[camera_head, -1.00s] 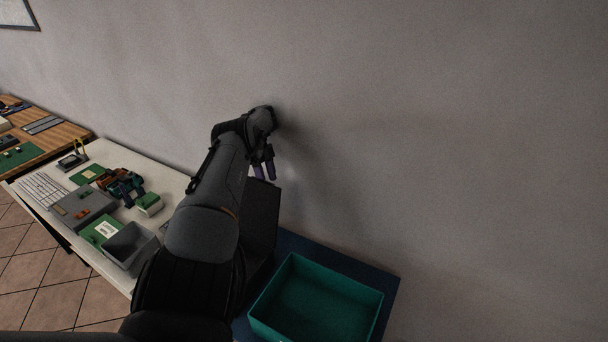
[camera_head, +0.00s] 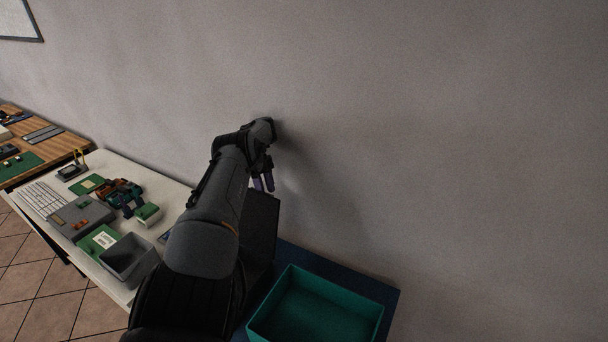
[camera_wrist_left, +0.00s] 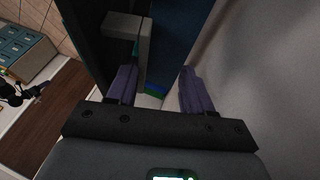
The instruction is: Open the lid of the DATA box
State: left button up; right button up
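My left gripper (camera_head: 263,183) is beside the back wall, just above a tall dark box or panel (camera_head: 263,222). In the left wrist view its two purple fingers (camera_wrist_left: 160,90) are apart, with no thing clearly held between them. A dark upright panel (camera_wrist_left: 88,30) with a light grey bar-like handle (camera_wrist_left: 127,27) shows just ahead of the left finger, and I cannot tell whether they touch. No DATA label is readable, so I cannot tell for sure that this is the DATA box. My arm hides part of the dark box. My right gripper is not in view.
An open teal bin (camera_head: 344,287) stands on a dark blue surface (camera_head: 385,288) at the lower right. On the left a white table (camera_head: 165,180) holds a grey bin (camera_head: 148,262), a keyboard (camera_head: 40,199) and circuit boards. The wall (camera_head: 450,120) is close behind the gripper.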

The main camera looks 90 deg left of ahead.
pick_arm(q)
jog(key=w+d+r, duration=0.6)
jog(key=w+r, duration=0.3)
jog(key=r, duration=0.1)
jog(key=shift+w+r, duration=0.4)
jog(key=shift+d, duration=0.1)
